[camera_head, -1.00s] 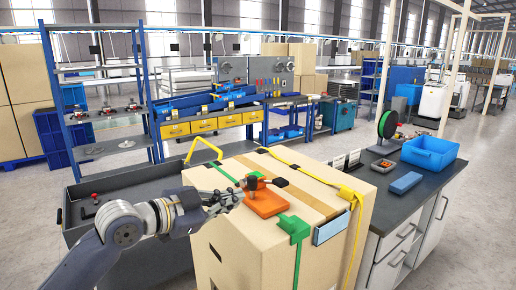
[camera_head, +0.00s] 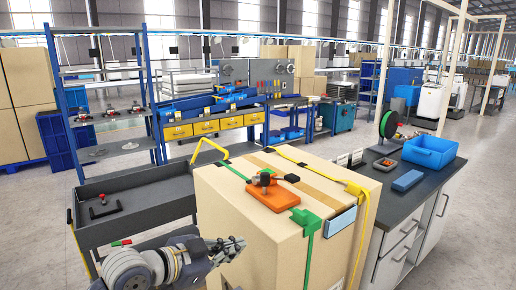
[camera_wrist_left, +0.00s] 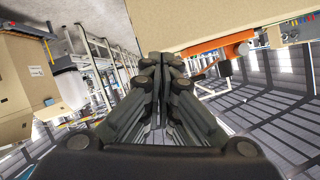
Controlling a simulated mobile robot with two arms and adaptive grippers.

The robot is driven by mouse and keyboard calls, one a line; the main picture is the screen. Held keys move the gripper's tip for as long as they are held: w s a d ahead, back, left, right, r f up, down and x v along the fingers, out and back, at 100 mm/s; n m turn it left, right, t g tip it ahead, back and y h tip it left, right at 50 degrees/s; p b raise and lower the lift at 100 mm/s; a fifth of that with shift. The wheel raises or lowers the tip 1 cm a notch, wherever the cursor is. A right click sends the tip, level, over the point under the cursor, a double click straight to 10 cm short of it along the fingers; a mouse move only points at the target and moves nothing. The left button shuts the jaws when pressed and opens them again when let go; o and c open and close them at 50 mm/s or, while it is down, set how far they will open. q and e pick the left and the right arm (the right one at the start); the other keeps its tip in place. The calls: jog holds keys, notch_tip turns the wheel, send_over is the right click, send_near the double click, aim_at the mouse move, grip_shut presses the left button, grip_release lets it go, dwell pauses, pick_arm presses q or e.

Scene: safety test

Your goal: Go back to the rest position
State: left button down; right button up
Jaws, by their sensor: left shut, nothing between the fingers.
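My left gripper (camera_head: 230,248) is low in front of the large cardboard box (camera_head: 225,215), at its left face in the picture. The gripper is shut and empty. In the left wrist view its dark fingers (camera_wrist_left: 163,62) meet at the tips. An orange clamp-like device (camera_head: 272,194) with a black handle lies on the box top, apart from the gripper. An orange part (camera_wrist_left: 205,45) also shows in the left wrist view, at the edge of a tan surface. My right gripper is not in view.
Green straps (camera_head: 306,220) and yellow straps (camera_head: 357,192) cross the box. A dark cart (camera_head: 150,190) stands behind my left arm, holding a black hook-shaped piece (camera_head: 105,208). A dark counter (camera_head: 400,205) at right holds a blue bin (camera_head: 430,152) and blue block (camera_head: 407,180).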

pick_arm(q)
jog(key=s+a+f+n+g+y, duration=0.1)
jog(key=s+a+f+n+y, duration=0.2)
jog(key=s+f, duration=0.5)
jog(key=s+a+f+n+g+y, duration=0.1)
jog(key=s+a+f+n+y, duration=0.15)
jog(key=s+f, duration=0.6)
jog(key=s+a+f+n+g+y, duration=0.2)
jog(key=s+a+f+n, duration=0.1)
jog(key=s+a+f, duration=0.4)
jog(key=s+a+f+n+g+y, duration=0.2)
jog(key=s+f+n, duration=0.15)
jog(key=s, duration=0.55)
notch_tip(320, 180, down, 27)
jog(key=s+g, duration=0.1)
jog(key=g, duration=0.1)
jog(key=s+a+f, duration=0.3)
jog(key=s+f, duration=1.2)
jog(key=s, duration=0.2)
jog(key=shift+f+m+g, duration=0.2)
jog(key=shift+m+g, duration=0.2)
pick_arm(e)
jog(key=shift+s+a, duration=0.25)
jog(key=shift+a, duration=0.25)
